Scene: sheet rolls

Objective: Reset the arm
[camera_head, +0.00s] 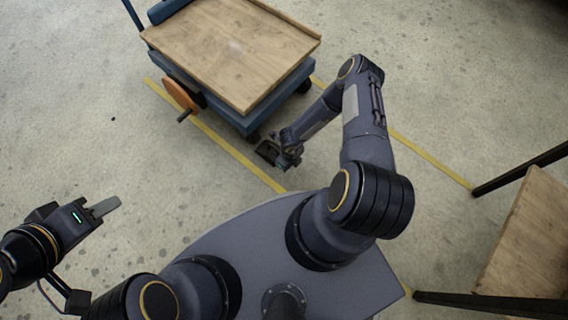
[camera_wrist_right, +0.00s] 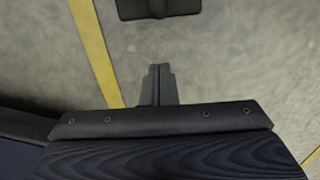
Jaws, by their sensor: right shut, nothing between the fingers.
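My right arm (camera_head: 365,130) reaches up from the shoulder, bends at the elbow and folds back down to the left. Its gripper (camera_head: 268,153) hangs over the floor just in front of the cart. In the right wrist view the fingers of the right gripper (camera_wrist_right: 158,72) are together with nothing between them. My left gripper (camera_head: 112,205) is at the lower left over bare floor, pointing right. Its grey fingers show as one flat piece, so its opening cannot be told. No object shows at it.
A wooden table (camera_head: 530,235) with dark legs is at the right. Yellow floor lines (camera_head: 225,143) run between. The floor at the left is clear.

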